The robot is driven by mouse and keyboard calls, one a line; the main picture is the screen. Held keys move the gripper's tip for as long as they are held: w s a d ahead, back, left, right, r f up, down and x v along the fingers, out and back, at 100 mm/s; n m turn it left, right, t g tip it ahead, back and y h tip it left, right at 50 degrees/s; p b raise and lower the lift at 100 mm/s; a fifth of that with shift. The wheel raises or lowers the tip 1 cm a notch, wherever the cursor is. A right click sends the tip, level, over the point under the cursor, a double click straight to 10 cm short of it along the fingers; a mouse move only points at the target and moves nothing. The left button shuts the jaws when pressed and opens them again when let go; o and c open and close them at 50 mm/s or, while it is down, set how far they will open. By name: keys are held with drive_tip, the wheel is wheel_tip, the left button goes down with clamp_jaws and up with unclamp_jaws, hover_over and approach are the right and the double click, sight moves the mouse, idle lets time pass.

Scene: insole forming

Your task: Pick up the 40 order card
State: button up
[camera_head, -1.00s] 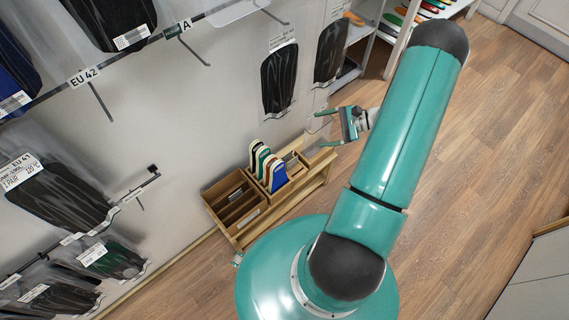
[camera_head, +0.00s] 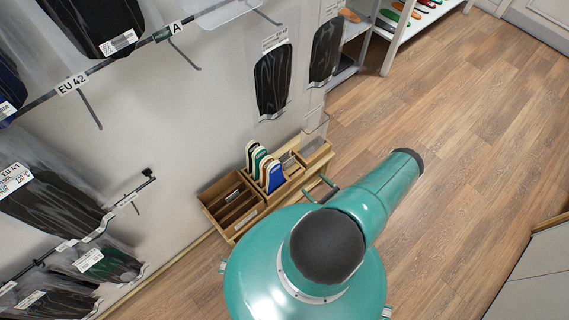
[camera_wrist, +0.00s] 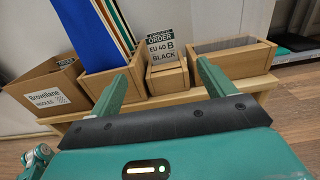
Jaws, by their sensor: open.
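The 40 order card (camera_wrist: 161,48) stands in a narrow wooden box (camera_wrist: 167,79) in the wrist view, its printed face towards me, reading "ORDER EU 40 B BLACK". The lower part of the card is hidden inside the box. My gripper (camera_wrist: 162,71) is open, with one green finger on each side of the card in the picture. The fingers look nearer to the camera than the card, and nothing is between them. In the head view, the fingers are small and partly hidden by my arm beside the wooden boxes.
A box with blue, green and white insole sheets (camera_wrist: 101,30) stands left of the card. A box labelled "Brovellane" (camera_wrist: 48,98) is further left; a wooden box with a clear panel (camera_wrist: 232,59) is at right. All stand on a wooden bench (camera_wrist: 150,105). Packaged insoles (camera_head: 272,80) hang on the wall.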

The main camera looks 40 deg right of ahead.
sight(290, 161)
drive_tip(key=w, duration=1.3)
drive_tip(key=shift+w+a, duration=0.15)
drive_tip(key=shift+w, duration=0.2)
drive_tip(key=c, duration=1.1)
